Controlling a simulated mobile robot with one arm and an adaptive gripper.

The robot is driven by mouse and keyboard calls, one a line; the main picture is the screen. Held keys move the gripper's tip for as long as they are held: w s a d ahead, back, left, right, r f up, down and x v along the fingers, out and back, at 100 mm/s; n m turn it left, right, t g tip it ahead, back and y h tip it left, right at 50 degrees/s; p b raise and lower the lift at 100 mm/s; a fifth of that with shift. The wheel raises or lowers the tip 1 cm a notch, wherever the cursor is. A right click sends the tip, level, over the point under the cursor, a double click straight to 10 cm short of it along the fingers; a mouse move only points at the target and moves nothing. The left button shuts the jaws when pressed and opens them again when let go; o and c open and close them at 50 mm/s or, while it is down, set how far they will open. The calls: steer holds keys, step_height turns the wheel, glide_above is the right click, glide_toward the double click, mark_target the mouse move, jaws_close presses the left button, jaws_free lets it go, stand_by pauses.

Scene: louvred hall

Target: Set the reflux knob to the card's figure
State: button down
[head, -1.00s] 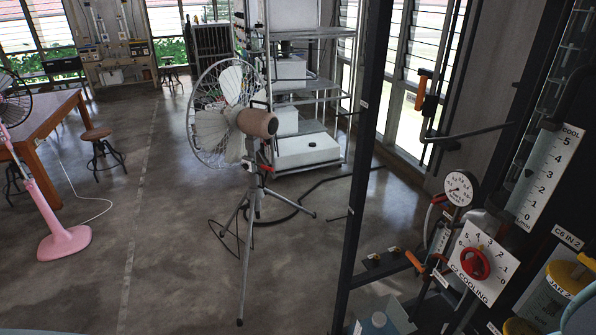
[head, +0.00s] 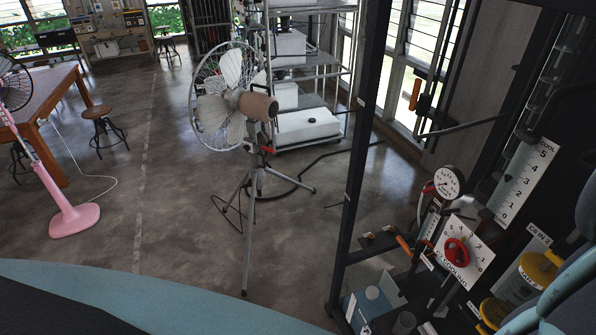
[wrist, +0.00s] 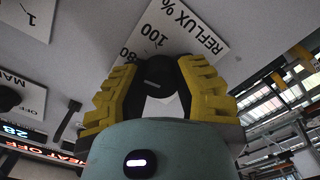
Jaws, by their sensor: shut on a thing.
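The reflux knob (wrist: 158,88) is black and sits on a white plate marked REFLUX % (wrist: 190,22) in the wrist view. The figures 100 and 80 show on the plate; the rest of the scale is hidden behind my gripper. My gripper (wrist: 157,68) has yellow ribbed fingers, one on each side of the knob, and is shut on it. I cannot read the knob's pointer. No card with a reflux figure can be made out in either view. The head view does not show the gripper.
In the head view, a dark rack post (head: 360,150) stands left of the red C2 cooling knob (head: 456,252), a pressure gauge (head: 448,182) and yellow-lidded jars (head: 540,268). A fan on a tripod (head: 250,105) stands beyond. The floor at centre left is open.

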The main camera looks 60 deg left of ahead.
steer(key=c, duration=0.7)
jaws_free()
steer(key=shift+c, duration=0.2)
steer(key=shift+s, duration=0.1)
steer(key=p+v, duration=0.1)
steer(key=v, duration=0.5)
steer(key=shift+s+p, duration=0.4)
steer(key=shift+a, duration=0.1)
